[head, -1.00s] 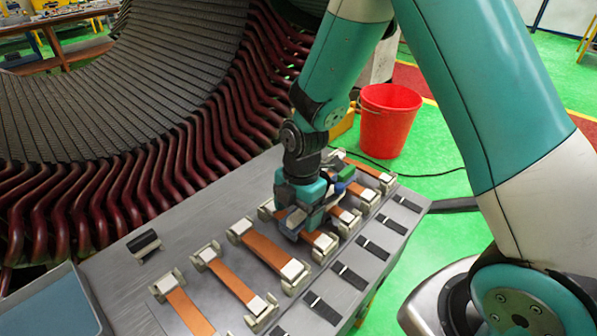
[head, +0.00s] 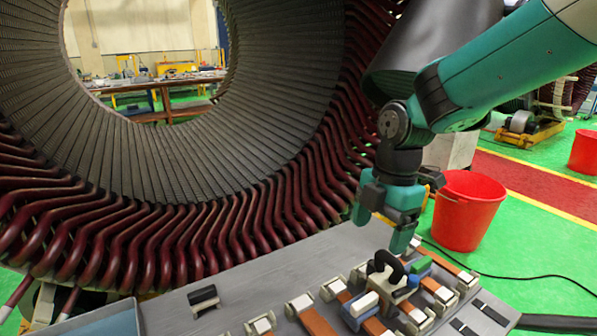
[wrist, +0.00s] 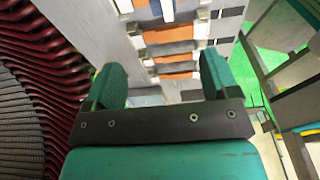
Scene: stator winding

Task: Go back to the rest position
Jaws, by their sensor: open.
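My gripper (head: 381,228) hangs above the grey worktable, pointing down, with its two green fingers apart and nothing between them. In the wrist view the open fingers (wrist: 160,80) frame the table below. A tool with a black curved handle and white and blue parts (head: 380,285) stands on the table just under the gripper, apart from it. Orange strips (head: 318,322) held in cream end blocks lie in a row on the table; some are partly hidden by the tool.
The big stator (head: 150,160) with dark red coil ends fills the left, close to the arm. A black block (head: 203,298) sits on the table near a blue-grey tray (head: 105,322). A red bucket (head: 465,210) stands on the green floor to the right.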

